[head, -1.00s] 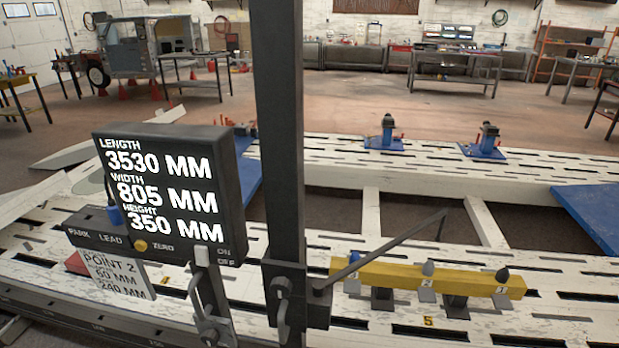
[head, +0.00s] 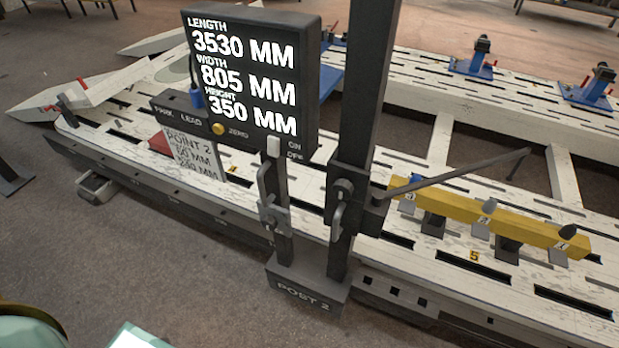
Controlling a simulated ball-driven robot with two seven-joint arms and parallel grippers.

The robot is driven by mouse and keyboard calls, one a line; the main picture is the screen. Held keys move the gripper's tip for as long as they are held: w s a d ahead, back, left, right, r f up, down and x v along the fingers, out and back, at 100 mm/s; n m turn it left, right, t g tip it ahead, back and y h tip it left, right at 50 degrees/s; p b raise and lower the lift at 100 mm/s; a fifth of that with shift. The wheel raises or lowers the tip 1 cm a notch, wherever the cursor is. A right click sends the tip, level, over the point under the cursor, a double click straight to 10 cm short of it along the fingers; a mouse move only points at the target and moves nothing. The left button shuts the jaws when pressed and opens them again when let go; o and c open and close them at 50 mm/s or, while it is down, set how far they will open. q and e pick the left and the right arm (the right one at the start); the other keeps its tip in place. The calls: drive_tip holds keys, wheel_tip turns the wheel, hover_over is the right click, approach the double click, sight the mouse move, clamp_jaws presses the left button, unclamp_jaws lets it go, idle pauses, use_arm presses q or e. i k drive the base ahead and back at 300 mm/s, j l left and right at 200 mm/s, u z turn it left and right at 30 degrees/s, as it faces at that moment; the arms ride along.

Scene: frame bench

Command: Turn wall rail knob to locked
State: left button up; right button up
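A dark upright post (head: 366,90) stands at the near side of the white bench, on a base marked POST 2 (head: 308,297). A dark clamp block on the post carries a round knob (head: 343,189) with a grey lever (head: 338,217) hanging below it. A second grey lever (head: 265,185) sits on the shorter stem under the display box. No part is labelled as the wall rail knob, and I cannot tell which one it is or read a locked mark. Neither of my grippers is in view.
The display box (head: 250,75) reads length 3530, width 805, height 350 MM. A thin rod (head: 460,172) reaches right from the post above a yellow bar (head: 465,212). The white bench (head: 400,240) lies behind the post. Bare floor (head: 150,260) is open in front.

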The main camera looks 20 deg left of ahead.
sight(270, 223)
drive_tip(key=u, duration=1.05)
